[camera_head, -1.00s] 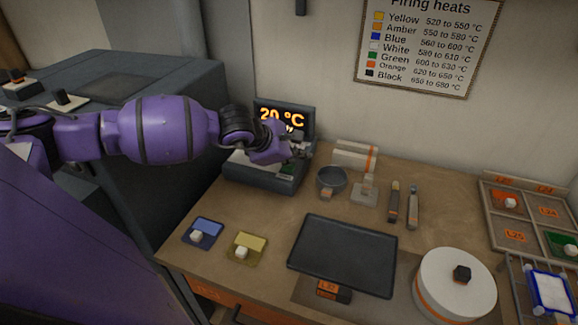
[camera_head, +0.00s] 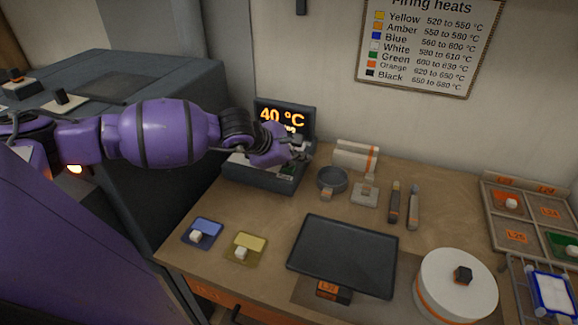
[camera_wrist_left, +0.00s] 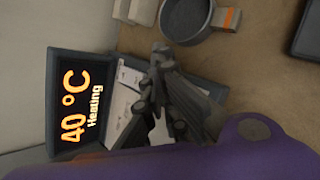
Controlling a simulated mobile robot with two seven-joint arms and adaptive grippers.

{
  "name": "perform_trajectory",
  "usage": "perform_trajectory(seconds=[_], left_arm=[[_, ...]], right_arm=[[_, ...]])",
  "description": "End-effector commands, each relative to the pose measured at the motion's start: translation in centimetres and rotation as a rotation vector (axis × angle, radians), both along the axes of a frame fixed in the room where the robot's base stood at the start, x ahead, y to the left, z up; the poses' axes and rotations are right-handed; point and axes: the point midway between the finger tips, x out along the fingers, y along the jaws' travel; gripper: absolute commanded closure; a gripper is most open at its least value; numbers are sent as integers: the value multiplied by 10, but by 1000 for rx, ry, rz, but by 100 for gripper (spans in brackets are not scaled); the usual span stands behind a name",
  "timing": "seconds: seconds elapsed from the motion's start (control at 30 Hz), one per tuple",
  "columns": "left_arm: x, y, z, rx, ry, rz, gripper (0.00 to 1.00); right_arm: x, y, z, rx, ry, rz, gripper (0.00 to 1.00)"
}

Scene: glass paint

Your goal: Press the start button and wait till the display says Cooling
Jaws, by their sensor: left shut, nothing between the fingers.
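The controller's display (camera_head: 284,117) reads 40 °C in orange at the back of the table. In the left wrist view the display (camera_wrist_left: 76,105) reads "40 °C" and "Heating". My left gripper (camera_head: 300,147) is shut and empty, with its fingers over the right part of the controller's base (camera_head: 262,176). It also shows in the left wrist view (camera_wrist_left: 160,60), in front of the controller's panel. The start button is hidden behind the gripper, and I cannot tell whether the fingertips touch it. My right gripper is not in view.
A grey bowl (camera_head: 332,181) stands just right of the controller. A dark tray (camera_head: 343,256), a white round pot (camera_head: 456,290), and blue (camera_head: 203,232) and yellow (camera_head: 246,247) cards lie nearer the front. The dark kiln (camera_head: 150,85) fills the left, with an orange glow under my arm.

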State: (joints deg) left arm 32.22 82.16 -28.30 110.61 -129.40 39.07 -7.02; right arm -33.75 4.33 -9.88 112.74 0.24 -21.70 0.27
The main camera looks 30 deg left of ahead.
Motion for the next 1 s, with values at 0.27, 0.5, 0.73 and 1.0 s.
perform_trajectory(seconds=[0.27, 0.5, 0.73, 1.0], left_arm=[[0, 1, 11, 0, 0, 2, 100], [0, 1, 17, 1, 1, 2, 100], [0, 1, 17, 1, 1, 1, 100], [1, 1, 39, 1, -6, 0, 100]], right_arm=[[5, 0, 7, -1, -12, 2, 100], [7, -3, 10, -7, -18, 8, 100], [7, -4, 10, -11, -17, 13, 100], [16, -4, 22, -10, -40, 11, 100]])
